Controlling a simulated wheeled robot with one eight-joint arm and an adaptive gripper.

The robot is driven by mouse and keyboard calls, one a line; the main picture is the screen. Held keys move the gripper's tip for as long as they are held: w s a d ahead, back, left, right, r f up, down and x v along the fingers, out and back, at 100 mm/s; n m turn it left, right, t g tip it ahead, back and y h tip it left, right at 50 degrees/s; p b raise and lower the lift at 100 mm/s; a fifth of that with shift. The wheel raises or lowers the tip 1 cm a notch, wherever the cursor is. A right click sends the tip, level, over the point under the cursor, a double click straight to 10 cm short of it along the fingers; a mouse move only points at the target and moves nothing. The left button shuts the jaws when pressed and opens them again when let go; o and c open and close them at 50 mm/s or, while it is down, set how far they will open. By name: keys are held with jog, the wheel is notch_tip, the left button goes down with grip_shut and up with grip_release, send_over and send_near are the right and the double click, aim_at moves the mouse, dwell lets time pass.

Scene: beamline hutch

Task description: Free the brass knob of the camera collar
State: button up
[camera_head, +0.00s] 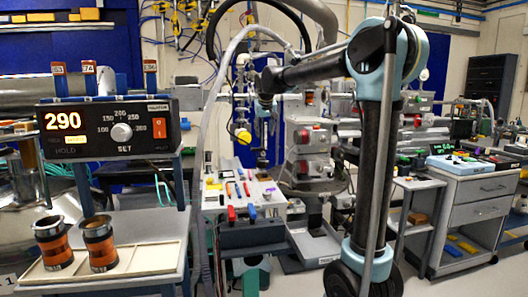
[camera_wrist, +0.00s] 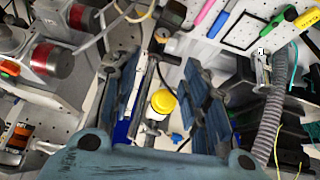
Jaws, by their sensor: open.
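My gripper (camera_wrist: 160,68) is open in the wrist view, with blue-grey fingers on either side and nothing held. Between and below them in the picture is a round yellow knob (camera_wrist: 163,102) on a pale fitting. It also shows in the head view (camera_head: 242,136), just left of my gripper (camera_head: 262,150), which points down. A small brass-coloured round part (camera_wrist: 160,38) lies past the fingertips on a dark stem. I cannot tell surely which part is the collar's brass knob, and the camera collar is not clear.
A perforated board (camera_head: 240,196) with pens and tools lies below my gripper. Grey blocks with red round ends (camera_wrist: 52,60) stand at left in the wrist view, a ribbed grey hose (camera_wrist: 272,105) at right. A controller reading 290 (camera_head: 110,127) stands at left.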

aim_at(263, 153)
jog(key=w+f, duration=0.2)
jog(key=f, duration=0.2)
jog(key=w+f+g, duration=0.1)
jog(key=w+f, duration=0.1)
jog(key=f, duration=0.2)
jog(key=w+a+f+g, duration=0.1)
jog(key=w+f, duration=0.2)
jog(key=f, duration=0.1)
jog(key=shift+f+h, duration=0.1)
jog(key=shift+h, duration=0.2)
dwell(0.3)
grip_shut()
